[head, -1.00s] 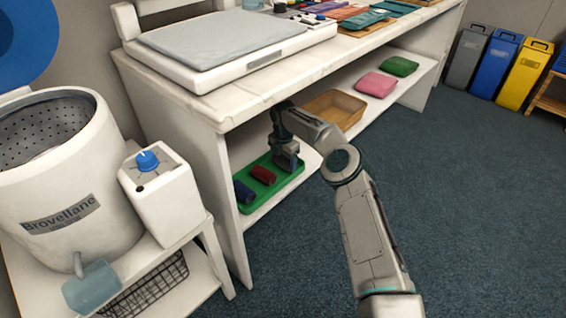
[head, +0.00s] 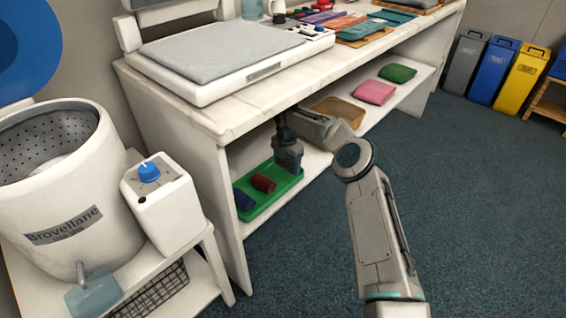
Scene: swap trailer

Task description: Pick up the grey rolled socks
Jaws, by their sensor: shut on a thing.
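My gripper (head: 289,166) hangs pointing down at the right end of a green tray (head: 262,207) on the lower shelf of the white bench. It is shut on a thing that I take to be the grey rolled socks. The socks barely show, as their grey blends with the gripper. A red roll (head: 263,183) and a dark blue roll (head: 243,198) lie in the tray to the left of the gripper.
The bench top (head: 215,122) overhangs my gripper. A brown tray (head: 339,110), a pink folded cloth (head: 374,92) and a green one (head: 397,73) lie further right on the shelf. A white washer drum (head: 70,190) stands left.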

